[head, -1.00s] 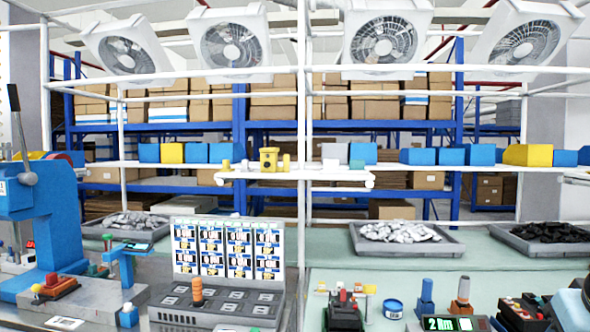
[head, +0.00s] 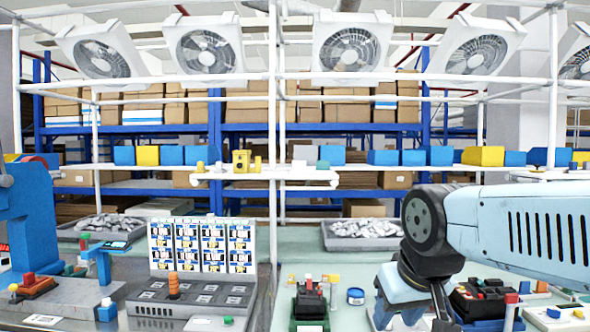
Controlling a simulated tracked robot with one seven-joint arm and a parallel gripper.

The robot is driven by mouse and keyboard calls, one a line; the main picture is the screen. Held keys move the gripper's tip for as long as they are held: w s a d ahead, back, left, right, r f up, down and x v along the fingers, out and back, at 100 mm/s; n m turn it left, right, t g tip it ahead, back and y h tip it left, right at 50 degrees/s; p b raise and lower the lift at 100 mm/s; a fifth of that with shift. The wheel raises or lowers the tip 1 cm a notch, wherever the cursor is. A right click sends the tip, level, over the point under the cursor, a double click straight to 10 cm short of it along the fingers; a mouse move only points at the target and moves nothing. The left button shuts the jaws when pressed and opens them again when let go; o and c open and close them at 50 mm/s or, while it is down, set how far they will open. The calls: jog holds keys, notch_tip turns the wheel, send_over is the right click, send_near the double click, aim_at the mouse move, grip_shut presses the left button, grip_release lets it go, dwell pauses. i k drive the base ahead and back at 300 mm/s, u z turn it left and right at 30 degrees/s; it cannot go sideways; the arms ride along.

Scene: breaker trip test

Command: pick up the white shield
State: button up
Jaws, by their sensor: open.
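I cannot single out one white shield. A grey tray (head: 331,243) on the back of the bench holds a heap of small white parts, and the shield may be among them. A second tray at the back left (head: 70,231) holds pale grey parts. My arm reaches in from the right, with its dark wrist bent down over the front right of the bench. My gripper (head: 425,312) is only partly seen at the bottom edge, open, well in front of the white-part tray. Its fingertips are hard to make out.
A test panel (head: 205,247) with a grid of labels and an orange knob stands at left centre, beside a blue press (head: 30,225). A green-and-black fixture (head: 308,304) and a small blue tub (head: 355,296) stand at front. White frame posts and a rail cross behind.

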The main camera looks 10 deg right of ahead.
aim_at(296, 165)
jog(key=u, duration=0.1)
jog(key=i, duration=1)
jog(key=z, duration=0.1)
